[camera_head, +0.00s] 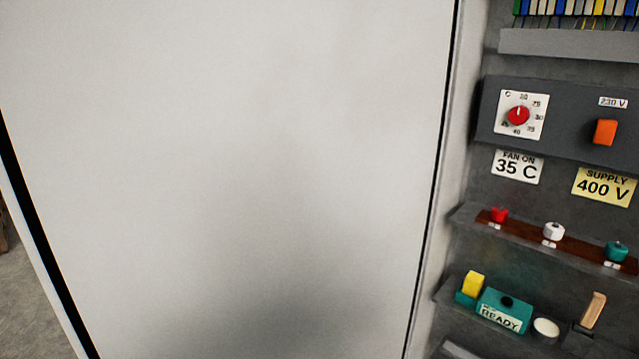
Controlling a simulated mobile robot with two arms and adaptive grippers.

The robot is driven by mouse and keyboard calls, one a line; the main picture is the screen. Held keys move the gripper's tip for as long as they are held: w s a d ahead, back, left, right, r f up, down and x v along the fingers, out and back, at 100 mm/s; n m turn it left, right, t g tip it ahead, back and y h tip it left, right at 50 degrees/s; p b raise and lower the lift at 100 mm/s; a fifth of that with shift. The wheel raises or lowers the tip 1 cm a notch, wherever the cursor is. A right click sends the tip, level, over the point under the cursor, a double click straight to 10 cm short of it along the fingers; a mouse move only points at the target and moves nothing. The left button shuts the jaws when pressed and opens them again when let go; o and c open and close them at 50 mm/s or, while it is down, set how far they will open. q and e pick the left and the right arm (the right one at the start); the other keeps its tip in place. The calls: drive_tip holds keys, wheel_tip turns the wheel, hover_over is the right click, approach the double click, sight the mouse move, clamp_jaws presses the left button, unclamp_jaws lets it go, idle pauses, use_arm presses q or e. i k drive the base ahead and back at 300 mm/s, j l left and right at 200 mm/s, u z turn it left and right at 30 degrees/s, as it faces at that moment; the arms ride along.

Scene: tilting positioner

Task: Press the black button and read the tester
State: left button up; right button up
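The tester (504,310) is a teal box on a lower shelf at the bottom right. Its pale display (499,319) reads "READY". The black button (507,301) sits on top of the box and stands clear, with nothing touching it. A yellow block (473,284) stands upright at the left end of the tester. Neither of my grippers is in view.
A large pale panel (240,160) fills the left and middle. Above the tester, a shelf (524,235) holds red, white and teal knobs. Higher up are a red dial (518,116), an orange switch (605,132), and "35 C" and "400 V" labels.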

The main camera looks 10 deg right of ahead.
sight(509, 302)
drive_tip(key=z, duration=1.25)
